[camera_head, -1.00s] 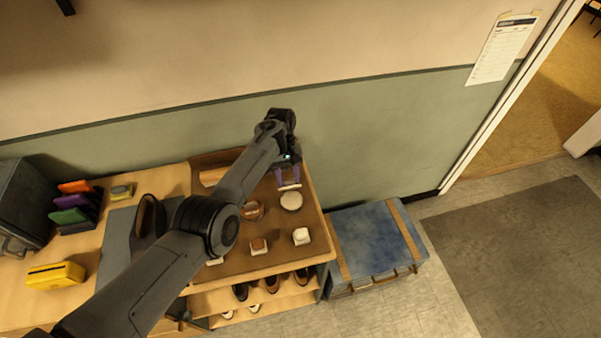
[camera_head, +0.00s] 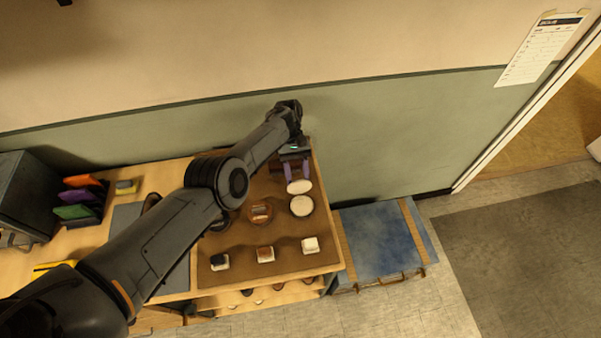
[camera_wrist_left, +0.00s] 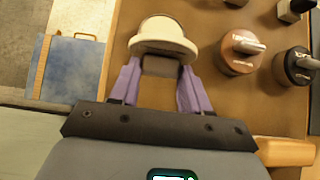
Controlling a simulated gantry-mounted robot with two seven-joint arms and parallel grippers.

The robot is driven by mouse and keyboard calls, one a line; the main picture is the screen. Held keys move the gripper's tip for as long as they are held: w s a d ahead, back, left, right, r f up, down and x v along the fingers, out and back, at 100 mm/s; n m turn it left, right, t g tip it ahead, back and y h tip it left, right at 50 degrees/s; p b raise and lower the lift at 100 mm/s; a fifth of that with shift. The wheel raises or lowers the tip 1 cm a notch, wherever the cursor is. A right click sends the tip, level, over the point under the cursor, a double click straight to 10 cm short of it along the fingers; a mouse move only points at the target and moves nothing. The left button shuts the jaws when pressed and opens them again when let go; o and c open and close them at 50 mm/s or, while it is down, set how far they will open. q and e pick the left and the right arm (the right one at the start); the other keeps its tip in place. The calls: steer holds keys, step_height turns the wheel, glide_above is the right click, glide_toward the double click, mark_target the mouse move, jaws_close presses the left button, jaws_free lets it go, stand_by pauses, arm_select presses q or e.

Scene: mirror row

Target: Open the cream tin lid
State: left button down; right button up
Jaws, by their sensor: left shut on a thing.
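The cream tin (camera_head: 301,206) sits near the right edge of the brown mat in the head view, with a pale round top. Its lid (camera_head: 299,186) shows as a separate pale disc just behind it, tilted. My left gripper (camera_head: 297,172) reaches down at the lid from the wall side and is shut on it. In the left wrist view the purple fingers (camera_wrist_left: 157,88) stand either side of a dark piece at the near edge of the pale lid (camera_wrist_left: 163,45). Whether the lid still touches the tin is unclear. My right gripper is not in view.
A brown tin (camera_head: 260,213) stands left of the cream tin. Several small blocks, including a white-topped one (camera_head: 310,245), line the mat's front. A blue chest (camera_head: 385,240) stands right of the bench. The wall (camera_head: 370,130) is close behind the gripper.

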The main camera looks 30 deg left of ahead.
arm_select(q)
steer(key=shift+f, duration=0.15)
steer(key=c, duration=0.5)
jaws_free()
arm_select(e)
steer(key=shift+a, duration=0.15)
